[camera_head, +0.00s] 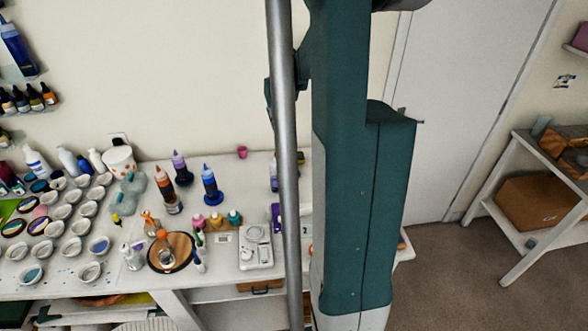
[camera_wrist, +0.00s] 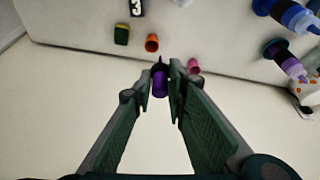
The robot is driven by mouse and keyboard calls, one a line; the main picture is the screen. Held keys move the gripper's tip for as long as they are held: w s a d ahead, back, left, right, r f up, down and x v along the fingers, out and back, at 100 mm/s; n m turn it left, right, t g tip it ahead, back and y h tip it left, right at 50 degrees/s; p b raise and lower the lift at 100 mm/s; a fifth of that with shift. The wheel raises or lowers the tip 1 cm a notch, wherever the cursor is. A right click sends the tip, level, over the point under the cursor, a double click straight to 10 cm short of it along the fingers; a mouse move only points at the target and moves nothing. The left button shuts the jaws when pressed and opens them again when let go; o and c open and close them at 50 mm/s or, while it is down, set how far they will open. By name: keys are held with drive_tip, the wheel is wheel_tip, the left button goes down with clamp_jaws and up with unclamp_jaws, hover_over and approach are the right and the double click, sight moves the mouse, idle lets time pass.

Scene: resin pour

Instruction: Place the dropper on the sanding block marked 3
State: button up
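My gripper (camera_wrist: 161,76) has its fingers closed in around a small purple piece with a dark pointed tip, which I take for the dropper (camera_wrist: 160,84). In the wrist view it shows between the fingertips, against the pale wall beyond the table edge, so it is held in the air. The sanding block marked 3 (camera_wrist: 137,8) is dark with a white digit, at the top edge of the wrist view, left of the gripper and partly cut off. I see nothing on its visible part. In the head view my arm hides the gripper and the dropper.
An orange cup (camera_wrist: 152,43), a yellow and dark green block (camera_wrist: 121,34) and a pink cup (camera_wrist: 193,66) stand near the table edge. Purple (camera_wrist: 285,60) and blue (camera_wrist: 290,14) bottles stand at right. A white scale (camera_head: 256,247) and several small cups crowd the table in the head view.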

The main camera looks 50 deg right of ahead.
drive_tip(key=s+d, duration=0.4)
drive_tip(key=d, duration=0.1)
hover_over(294, 170)
wheel_tip(294, 170, down, 11)
drive_tip(key=shift+p, duration=0.4)
drive_tip(key=shift+w+d+f, duration=0.1)
drive_tip(key=shift+f, duration=2.8)
drive_tip(key=shift+f, duration=0.1)
drive_tip(key=shift+f+p, duration=0.4)
drive_tip(key=shift+f, duration=1.6)
drive_tip(key=shift+f, duration=0.15)
